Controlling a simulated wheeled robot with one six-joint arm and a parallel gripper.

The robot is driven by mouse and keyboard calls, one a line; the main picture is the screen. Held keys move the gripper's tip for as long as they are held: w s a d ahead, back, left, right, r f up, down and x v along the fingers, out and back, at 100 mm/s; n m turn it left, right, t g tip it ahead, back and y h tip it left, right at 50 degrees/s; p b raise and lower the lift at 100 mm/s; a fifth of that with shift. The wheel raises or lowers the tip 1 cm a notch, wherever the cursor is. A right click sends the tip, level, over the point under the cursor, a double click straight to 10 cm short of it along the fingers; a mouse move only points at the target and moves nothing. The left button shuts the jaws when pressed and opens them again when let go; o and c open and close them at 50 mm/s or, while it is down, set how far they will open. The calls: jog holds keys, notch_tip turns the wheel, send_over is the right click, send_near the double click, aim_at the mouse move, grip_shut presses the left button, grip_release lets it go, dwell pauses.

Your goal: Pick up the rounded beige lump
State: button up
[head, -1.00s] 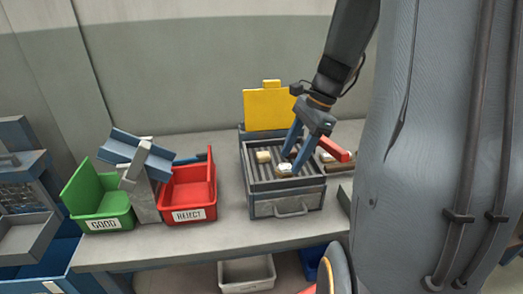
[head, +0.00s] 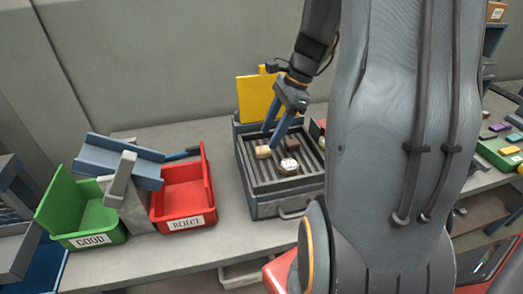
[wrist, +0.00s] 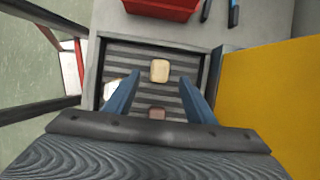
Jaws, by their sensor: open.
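The rounded beige lump (head: 263,152) lies on the ribbed tray of the grey heater box (head: 281,206), toward its left side. In the wrist view the lump (wrist: 160,70) is centred just beyond and between the fingertips. My gripper (head: 270,138) is open with its blue fingers pointing down above the lump, and nothing is held. The fingers also show in the wrist view (wrist: 159,82), spread to either side. Whether they are level with the lump I cannot tell.
A brown block (head: 292,145) and a round pale-topped piece (head: 289,167) share the tray. The yellow raised lid (head: 254,98) stands behind it. A red REJECT bin (head: 184,197) and a green GOOD bin (head: 88,222) stand to the left.

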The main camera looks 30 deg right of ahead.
aim_at(263, 148)
jog(key=p+x, duration=0.1)
jog(key=x, duration=0.3)
jog(key=shift+a+f, duration=0.25)
jog(key=shift+f, duration=0.1)
jog(key=c, duration=1.2)
jog(key=shift+o, duration=0.2)
